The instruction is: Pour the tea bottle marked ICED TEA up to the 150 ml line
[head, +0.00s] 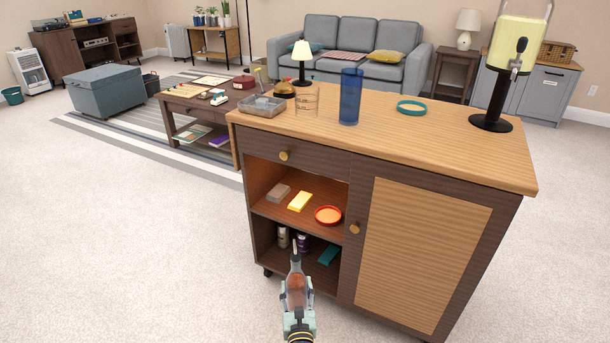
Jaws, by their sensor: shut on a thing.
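My gripper (297,292) is at the bottom centre of the head view, in front of the bar cabinet (480,165) and below its top. It is shut on a clear bottle (295,268) with reddish-brown liquid and a narrow neck pointing up. The fingers hide part of the bottle, and I cannot read any marking on it. A clear glass (307,101) with faint orange lines stands on the cabinet top near the left end. It looks empty, and the figures on its lines are too small to read.
A tall blue tumbler (350,97) stands right of the glass, with a clear tray (262,106) to its left. A teal ring (411,108) and a drink dispenser (515,62) are farther right. The open shelves hold a red-orange dish (328,215) and small items.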

